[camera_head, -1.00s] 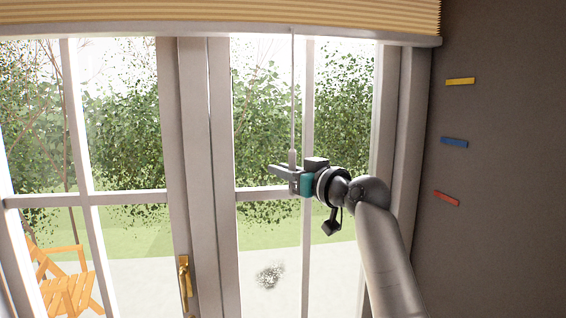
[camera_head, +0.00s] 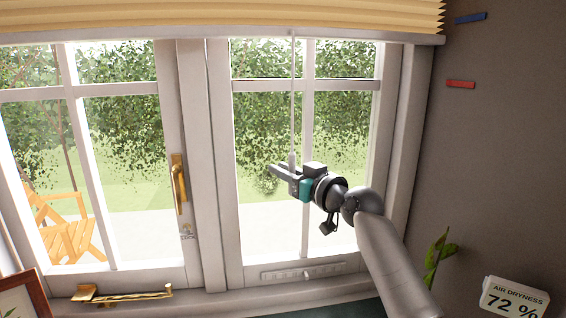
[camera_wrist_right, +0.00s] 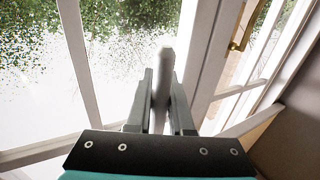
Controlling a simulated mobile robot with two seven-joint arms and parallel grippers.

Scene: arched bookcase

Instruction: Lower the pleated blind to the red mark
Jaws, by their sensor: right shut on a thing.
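The pleated blind (camera_head: 250,12) spans the top of the head view, cream-yellow, with a pale bottom rail (camera_head: 340,38). The red mark (camera_head: 461,84) is on the dark wall to the right of the window. The rail's right end is level between the blue mark (camera_head: 470,18) and the red mark, above the red one. A thin cord hangs from the rail to a pale handle (camera_head: 292,160). My right gripper (camera_head: 285,174) is shut on this handle, which stands between its fingers in the wrist view (camera_wrist_right: 163,75). My left gripper is not in view.
The window has a brass handle (camera_head: 178,185) and a brass stay (camera_head: 125,293) near the sill. A picture frame (camera_head: 25,295) is at lower left. A plant (camera_head: 437,258) and an air dryness display (camera_head: 514,298) are at lower right.

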